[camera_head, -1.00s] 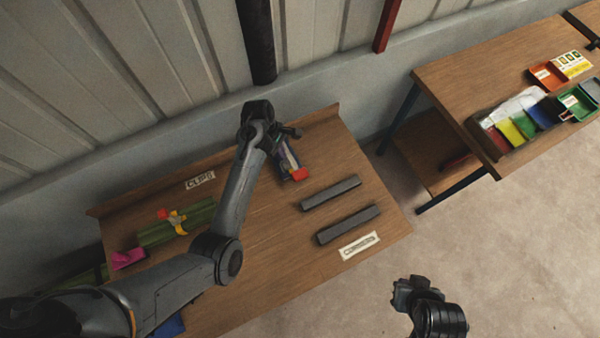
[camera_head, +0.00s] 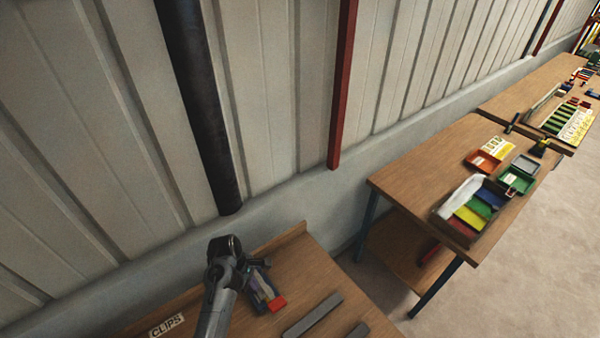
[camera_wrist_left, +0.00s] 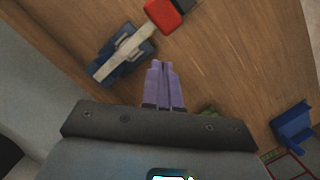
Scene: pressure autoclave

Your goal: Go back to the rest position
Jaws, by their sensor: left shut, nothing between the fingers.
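My left gripper (camera_head: 257,272) is over the clip table at the bottom of the head view. In the left wrist view its two purple fingers (camera_wrist_left: 163,72) are together, with nothing between them. A clip with a blue and white body and a red end (camera_wrist_left: 124,53) lies on the wood beside the fingertips, apart from them in the picture. Its red end (camera_head: 278,303) also shows in the head view. My right gripper is not in view.
The table has a "CLIPS" label (camera_head: 167,325) and two dark grey bars (camera_head: 313,315). A blue object (camera_wrist_left: 293,127) lies on the right of the wrist view. A wall with a black pipe (camera_head: 197,100) stands behind. Another table (camera_head: 400,180) holds coloured trays.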

